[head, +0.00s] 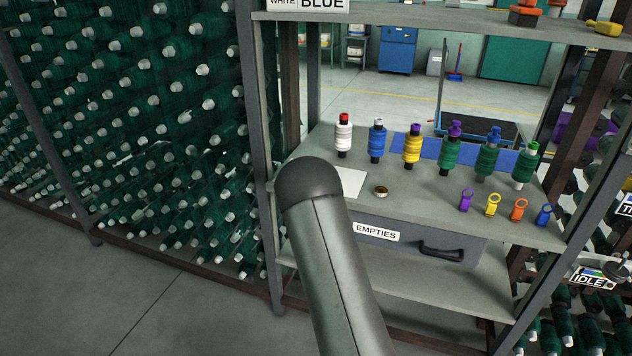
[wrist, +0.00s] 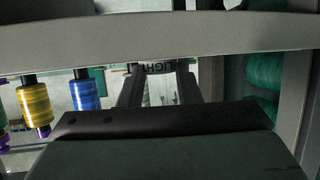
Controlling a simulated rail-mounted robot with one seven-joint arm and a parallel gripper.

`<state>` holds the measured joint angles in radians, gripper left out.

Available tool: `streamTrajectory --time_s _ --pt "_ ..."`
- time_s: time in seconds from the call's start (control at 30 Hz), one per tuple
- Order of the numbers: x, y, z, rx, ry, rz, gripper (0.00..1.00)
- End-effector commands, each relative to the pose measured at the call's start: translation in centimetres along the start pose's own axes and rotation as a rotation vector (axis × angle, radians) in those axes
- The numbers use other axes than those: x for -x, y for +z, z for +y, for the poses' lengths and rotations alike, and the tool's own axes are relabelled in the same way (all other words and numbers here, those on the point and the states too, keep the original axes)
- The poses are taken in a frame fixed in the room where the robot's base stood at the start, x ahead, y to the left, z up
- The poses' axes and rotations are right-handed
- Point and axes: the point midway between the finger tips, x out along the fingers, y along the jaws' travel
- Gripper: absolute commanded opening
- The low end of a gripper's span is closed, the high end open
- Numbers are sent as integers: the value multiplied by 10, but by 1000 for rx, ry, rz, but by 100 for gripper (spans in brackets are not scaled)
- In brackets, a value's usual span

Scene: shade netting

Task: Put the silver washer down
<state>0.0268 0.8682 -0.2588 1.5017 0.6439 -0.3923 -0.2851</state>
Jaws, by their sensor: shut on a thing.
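My gripper (wrist: 160,76) shows in the wrist view, its two dark fingers at the middle of the picture. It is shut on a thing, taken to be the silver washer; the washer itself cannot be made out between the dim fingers. In the head view my arm's rounded dark end stands in front of the shelf's left part, and the gripper is hidden behind it. A white sheet (head: 350,182) lies flat on the shelf (head: 412,201), partly covered by my arm.
Several thread spools, among them a yellow one (head: 412,146), stand along the shelf's back. Coloured ringed tags, one yellow (head: 492,205), line the front right. The EMPTIES drawer (head: 410,243) is below. Shelf posts (head: 261,150) flank the space.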

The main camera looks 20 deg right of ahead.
Motion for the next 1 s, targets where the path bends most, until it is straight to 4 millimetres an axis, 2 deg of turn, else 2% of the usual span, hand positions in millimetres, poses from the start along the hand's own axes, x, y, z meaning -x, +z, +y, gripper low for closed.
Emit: streamTrajectory --time_s 0.03,0.07,0.1,0.13,0.43,0.53,0.67,1.0 --pt "-1 3 0 0 0 0 8" --pt "-1 2 0 0 0 0 36" --pt "-1 2 0 0 0 0 47" --pt "-1 2 0 0 0 0 52" --pt "0 0 0 0 0 0 52" --pt "6 -2 -1 0 -1 0 52" --pt "29 -2 0 0 -1 0 52" --pt "99 -2 -1 0 -2 0 52"
